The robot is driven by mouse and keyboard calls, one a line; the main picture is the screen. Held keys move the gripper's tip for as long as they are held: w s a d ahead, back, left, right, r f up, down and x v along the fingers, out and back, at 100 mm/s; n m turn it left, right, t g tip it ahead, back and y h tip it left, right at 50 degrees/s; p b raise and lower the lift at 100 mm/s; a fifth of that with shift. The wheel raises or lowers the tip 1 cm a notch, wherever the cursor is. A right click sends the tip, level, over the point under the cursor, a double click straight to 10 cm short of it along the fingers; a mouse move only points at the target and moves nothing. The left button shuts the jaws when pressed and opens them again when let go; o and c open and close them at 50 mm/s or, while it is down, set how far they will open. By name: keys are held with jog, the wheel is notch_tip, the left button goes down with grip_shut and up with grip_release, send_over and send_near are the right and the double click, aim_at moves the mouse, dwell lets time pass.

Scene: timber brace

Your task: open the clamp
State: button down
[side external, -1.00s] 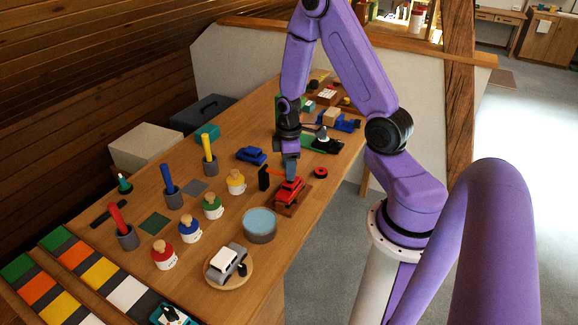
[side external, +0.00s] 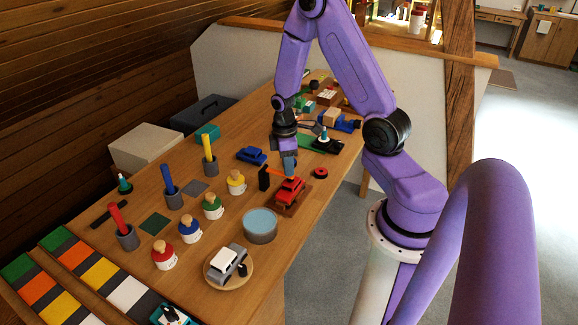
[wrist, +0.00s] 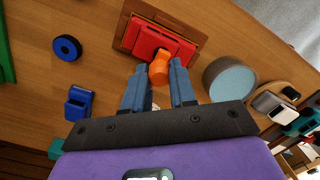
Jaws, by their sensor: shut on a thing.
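My gripper (side external: 289,169) points down above the board. In the wrist view my fingertips (wrist: 159,66) are on either side of the rounded orange lever end (wrist: 159,70), shut on it.
A round pale-blue-topped tub (side external: 260,224) and several lidded pots (side external: 213,206) stand nearer the camera.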

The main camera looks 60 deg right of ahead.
jog(key=w+r+g, duration=0.1)
jog(key=g, duration=0.1)
jog(key=w+r+g, duration=0.1)
jog(key=g, duration=0.1)
jog(key=shift+w+r, duration=0.3)
jog(key=shift+r, duration=0.05)
jog(key=w+g, duration=0.1)
jog(key=w+r+g, duration=0.1)
jog(key=g, duration=0.1)
jog(key=w+g, duration=0.1)
jog(key=shift+w+r+g, duration=0.25)
jog(key=shift+r+g, duration=0.05)
jog(key=shift+r, duration=0.05)
jog(key=shift+w+r, duration=0.2)
jog(key=shift+w, duration=1.7)
